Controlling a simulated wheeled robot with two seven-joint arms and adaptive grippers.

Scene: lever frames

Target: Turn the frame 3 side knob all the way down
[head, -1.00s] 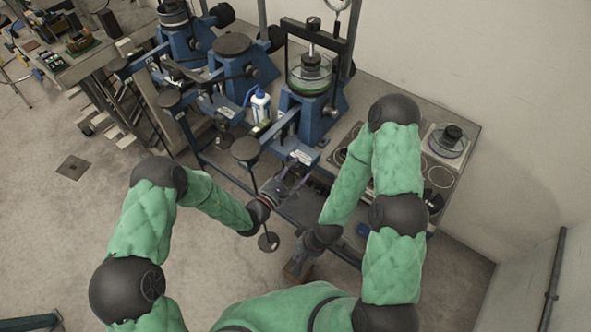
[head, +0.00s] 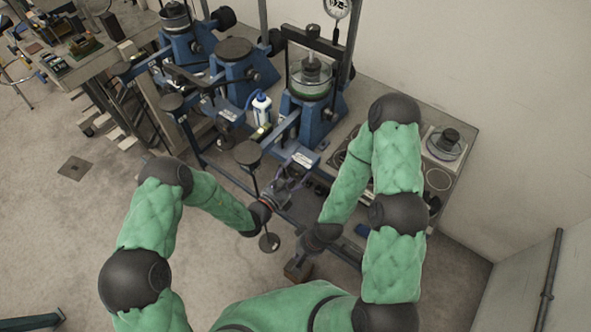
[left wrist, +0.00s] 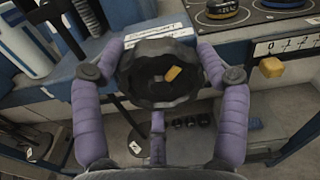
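The frame 3 side knob (left wrist: 160,88) is a round, black, scalloped knob with a yellow mark on its face, large in the left wrist view. The purple fingers of my left gripper (left wrist: 160,58) stand on both sides of it, their tips appearing to press its rim. In the head view my left gripper (head: 288,182) reaches the front of the nearest blue frame (head: 317,122) and hides most of the knob. That frame carries a glass cell with a weight under a black crossbar. My right gripper (head: 298,268) hangs low, away from the frame; its fingers are unclear.
A white bottle (head: 261,106) stands beside the frame. Two more blue frames stand further left. A flat black disc on a rod (head: 247,152) rises close to my left gripper. Black round plates (left wrist: 222,12) lie on the bench behind the knob. Floor is open at left.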

